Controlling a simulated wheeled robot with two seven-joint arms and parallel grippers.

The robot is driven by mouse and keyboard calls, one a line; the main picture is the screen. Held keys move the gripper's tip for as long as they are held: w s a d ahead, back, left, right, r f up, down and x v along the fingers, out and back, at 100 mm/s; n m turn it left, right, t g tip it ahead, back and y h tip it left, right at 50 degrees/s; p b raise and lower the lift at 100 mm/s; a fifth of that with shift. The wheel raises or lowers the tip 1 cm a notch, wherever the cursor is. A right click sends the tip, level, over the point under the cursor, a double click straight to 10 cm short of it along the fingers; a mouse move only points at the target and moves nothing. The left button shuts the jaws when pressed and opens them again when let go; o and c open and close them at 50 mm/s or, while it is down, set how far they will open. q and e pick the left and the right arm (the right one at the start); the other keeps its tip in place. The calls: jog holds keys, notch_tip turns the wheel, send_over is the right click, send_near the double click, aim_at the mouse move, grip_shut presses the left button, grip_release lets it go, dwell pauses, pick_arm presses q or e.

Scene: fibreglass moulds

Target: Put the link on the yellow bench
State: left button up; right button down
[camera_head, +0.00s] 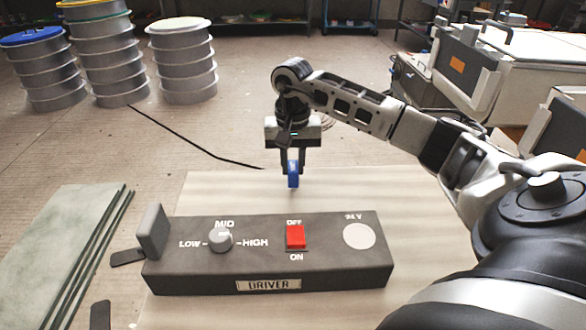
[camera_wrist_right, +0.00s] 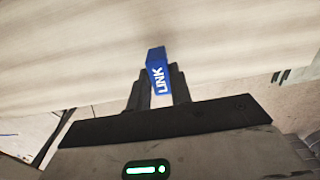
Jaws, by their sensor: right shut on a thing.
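The link (camera_head: 293,175) is a small blue piece, and its "LINK" lettering shows in the wrist view (camera_wrist_right: 158,72). My right gripper (camera_head: 292,163) is shut on it and points downward. The link shows behind the driver box, over the far part of a pale cream surface (camera_head: 430,200). In the wrist view the right gripper (camera_wrist_right: 157,88) has the link between its fingers, with the pale surface beyond. I cannot tell whether the link touches that surface. No clearly yellow bench shows. My left gripper is not in view.
The dark driver box (camera_head: 330,270), with a grey knob and red switch, stands at the front of the surface. Greenish sheets (camera_head: 65,240) lie at left. Stacked drums (camera_head: 185,70) stand at the back left; cases (camera_head: 470,65) stand at right. A dark cable crosses the floor.

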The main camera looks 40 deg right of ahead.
aim_at(293, 166)
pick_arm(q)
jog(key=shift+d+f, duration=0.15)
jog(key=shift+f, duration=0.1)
pick_arm(e)
jog(key=shift+f, duration=0.75)
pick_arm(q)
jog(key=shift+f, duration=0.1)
pick_arm(e)
jog(key=shift+f, duration=0.1)
jog(key=c, duration=1.3)
grip_release()
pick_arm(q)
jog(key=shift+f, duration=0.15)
pick_arm(e)
jog(key=shift+o, duration=0.2)
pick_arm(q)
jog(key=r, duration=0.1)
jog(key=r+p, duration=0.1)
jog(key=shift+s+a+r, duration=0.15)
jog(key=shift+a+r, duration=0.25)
pick_arm(e)
notch_tip(293, 166, up, 12)
